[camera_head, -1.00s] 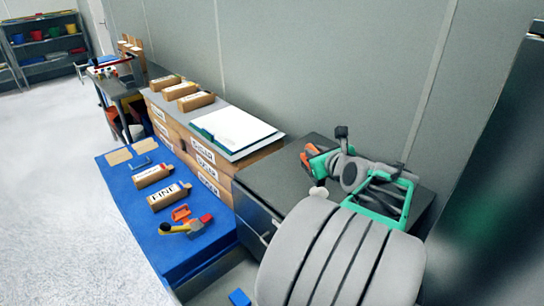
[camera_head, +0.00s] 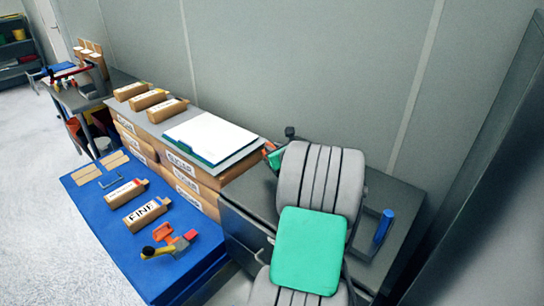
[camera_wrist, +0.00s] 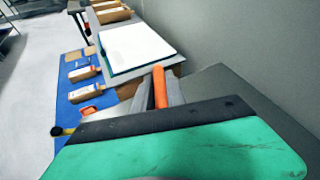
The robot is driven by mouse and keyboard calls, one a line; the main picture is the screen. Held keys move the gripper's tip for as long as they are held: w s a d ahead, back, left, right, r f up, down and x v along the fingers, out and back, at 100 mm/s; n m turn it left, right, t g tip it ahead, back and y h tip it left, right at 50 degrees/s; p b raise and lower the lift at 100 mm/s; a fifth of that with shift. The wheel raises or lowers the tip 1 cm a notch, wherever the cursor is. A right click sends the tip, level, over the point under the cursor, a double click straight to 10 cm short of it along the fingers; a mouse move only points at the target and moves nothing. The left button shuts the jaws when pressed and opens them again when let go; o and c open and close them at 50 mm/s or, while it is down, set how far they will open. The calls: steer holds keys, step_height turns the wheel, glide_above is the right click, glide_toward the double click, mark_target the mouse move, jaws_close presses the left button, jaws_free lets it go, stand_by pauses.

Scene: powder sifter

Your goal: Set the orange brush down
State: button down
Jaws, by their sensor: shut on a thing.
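The orange brush (camera_wrist: 159,88) is in my gripper (camera_wrist: 158,76), between its two grey fingers in the wrist view. Its visible part is a plain orange bar; its far end cannot be made out. In the head view a bit of orange (camera_head: 268,147) shows beside the green of my wrist, above the dark grey bench (camera_head: 240,219). My arm hides most of the gripper there. In the wrist view the gripper points toward the white sheet on a green board (camera_wrist: 137,46). I cannot tell whether the brush touches anything.
Left of the bench, a blue table (camera_head: 104,222) holds labelled boxes (camera_head: 146,213) and orange, red and yellow tools (camera_head: 168,241). Stacked drawers (camera_head: 180,170) carry the board (camera_head: 209,136) and several small boxes (camera_head: 149,99). A blue cylinder (camera_head: 383,228) stands on the bench at right.

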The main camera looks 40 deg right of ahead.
steer(key=shift+w+d+f, duration=0.35)
steer(key=shift+w+f, duration=0.25)
steer(key=shift+f, duration=0.15)
steer(key=shift+f+p, duration=0.3)
steer(key=shift+f, duration=1.45)
steer(key=c, duration=1.4)
jaws_free()
steer(key=shift+o, duration=0.2)
